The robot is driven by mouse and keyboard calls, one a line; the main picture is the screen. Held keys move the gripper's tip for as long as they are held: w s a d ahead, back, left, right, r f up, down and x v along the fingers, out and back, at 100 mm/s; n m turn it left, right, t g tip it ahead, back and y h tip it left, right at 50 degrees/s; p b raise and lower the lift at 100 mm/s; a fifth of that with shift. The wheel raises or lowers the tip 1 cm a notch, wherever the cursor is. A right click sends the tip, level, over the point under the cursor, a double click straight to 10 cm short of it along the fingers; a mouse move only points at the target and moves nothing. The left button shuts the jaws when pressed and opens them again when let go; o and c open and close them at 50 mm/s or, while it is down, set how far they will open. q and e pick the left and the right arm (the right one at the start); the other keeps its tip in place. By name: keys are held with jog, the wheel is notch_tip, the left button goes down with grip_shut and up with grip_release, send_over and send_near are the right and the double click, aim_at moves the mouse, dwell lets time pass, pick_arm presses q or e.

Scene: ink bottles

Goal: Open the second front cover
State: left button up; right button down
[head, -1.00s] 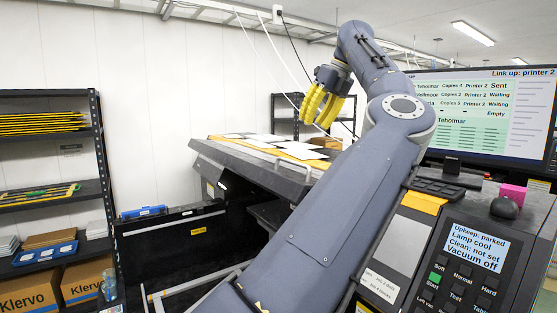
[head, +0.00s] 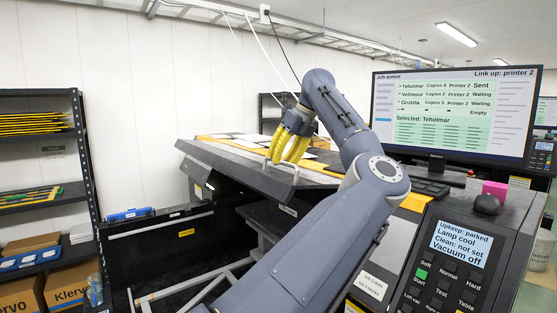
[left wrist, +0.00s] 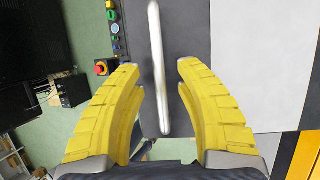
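A dark grey front cover (head: 225,163) of the printer shows in the head view, with a pale metal bar handle (head: 295,175) at its front edge. In the left wrist view the handle (left wrist: 157,70) runs up and down the picture, on a grey panel. My left gripper (head: 284,161) has yellow ridged fingers and is at the handle. In the left wrist view its fingers (left wrist: 160,78) are spread apart, one on each side of the bar, with gaps on both sides. The fingers and arm hide part of the handle and cover. My right gripper is not in view.
A control panel (head: 455,262) reading "Vacuum off" is at the right, below a mouse (head: 486,204) and a pink block (head: 494,190). A monitor (head: 455,115) stands behind. A shelf rack (head: 82,165) is at the left. A red emergency button (left wrist: 101,68) shows in the left wrist view.

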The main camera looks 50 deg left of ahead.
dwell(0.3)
pick_arm(q)
grip_shut()
jog(key=shift+f, duration=0.1)
dwell(0.5)
